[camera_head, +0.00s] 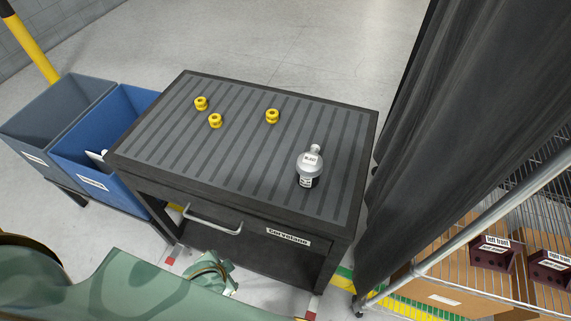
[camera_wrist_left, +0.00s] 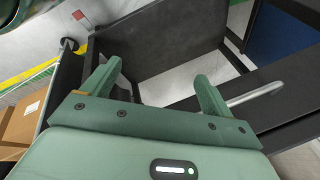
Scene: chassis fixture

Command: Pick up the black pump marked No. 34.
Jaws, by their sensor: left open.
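The pump does not show in that view. My right gripper is not in view.
Three yellow parts (camera_head: 201,103) (camera_head: 215,120) (camera_head: 272,116) stand on the cart top. A blue bin (camera_head: 120,120) and a grey bin (camera_head: 55,115) are at left. A dark curtain (camera_head: 440,110) and wire cage with dark red boxes (camera_head: 490,256) are at right. The cart top's front middle is clear.

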